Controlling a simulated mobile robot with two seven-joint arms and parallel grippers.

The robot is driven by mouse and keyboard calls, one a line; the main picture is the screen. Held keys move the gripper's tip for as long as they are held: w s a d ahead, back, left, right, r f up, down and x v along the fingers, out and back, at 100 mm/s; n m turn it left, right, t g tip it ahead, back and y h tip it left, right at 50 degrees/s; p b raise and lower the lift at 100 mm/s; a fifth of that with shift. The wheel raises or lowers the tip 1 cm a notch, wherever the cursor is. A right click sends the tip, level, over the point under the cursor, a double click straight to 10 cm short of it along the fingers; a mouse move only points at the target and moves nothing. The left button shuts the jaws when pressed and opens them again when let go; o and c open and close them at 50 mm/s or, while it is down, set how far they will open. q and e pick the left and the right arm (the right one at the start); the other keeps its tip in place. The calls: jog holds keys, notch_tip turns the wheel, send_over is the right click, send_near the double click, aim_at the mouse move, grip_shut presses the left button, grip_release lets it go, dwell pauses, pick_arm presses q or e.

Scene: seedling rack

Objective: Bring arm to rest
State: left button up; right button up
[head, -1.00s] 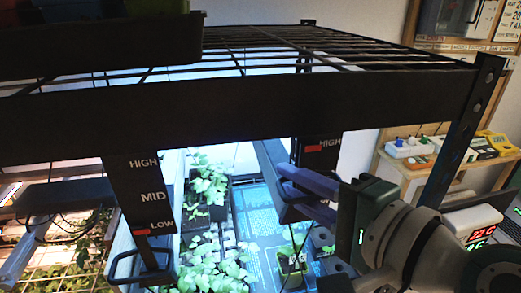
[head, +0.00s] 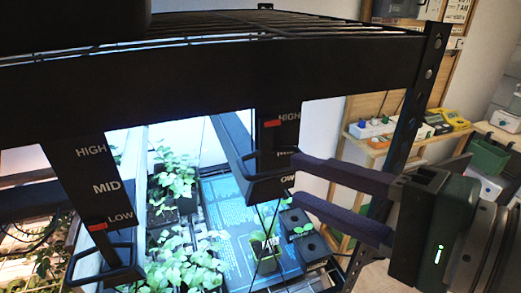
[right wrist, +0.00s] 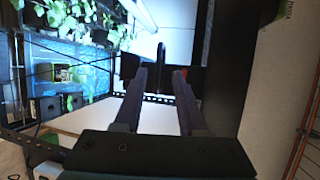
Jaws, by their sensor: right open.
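My right gripper (head: 298,181) comes in from the right of the head view, its two dark purple fingers apart and nothing between the tips. Its tips are just right of the black handle (head: 262,187) under the right scale plate (head: 282,138); I cannot tell whether they touch it. The right wrist view also shows the open fingers (right wrist: 160,75), with a dark upright bar beyond them. The right plate's red marker (head: 271,123) is at HIGH. The left plate (head: 95,170) has its red marker (head: 97,227) at LOW. My left gripper is out of view.
A black rack beam (head: 200,85) and wire shelf (head: 230,24) span the top. A rack post (head: 408,110) stands behind my right gripper. Potted seedlings (head: 175,178) stand on the lit lower level. A wooden shelf with small devices (head: 372,128) is at the right.

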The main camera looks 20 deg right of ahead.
jog(key=shift+s+d+r, duration=0.2)
jog(key=shift+s, duration=0.35)
jog(key=s+d+f+n+g+h, duration=0.2)
jog(key=s+f+n+g+h, duration=0.3)
jog(key=s+f+n+g, duration=0.65)
notch_tip(320, 180, up, 14)
jog(key=s+d+n+h+p, duration=0.1)
jog(key=n+p, duration=0.3)
jog(key=p, duration=0.8)
jog(key=shift+s+d+f+t, duration=0.15)
jog(key=shift+s+d+t, duration=0.35)
jog(key=shift+d, duration=0.2)
jog(key=shift+n, duration=0.25)
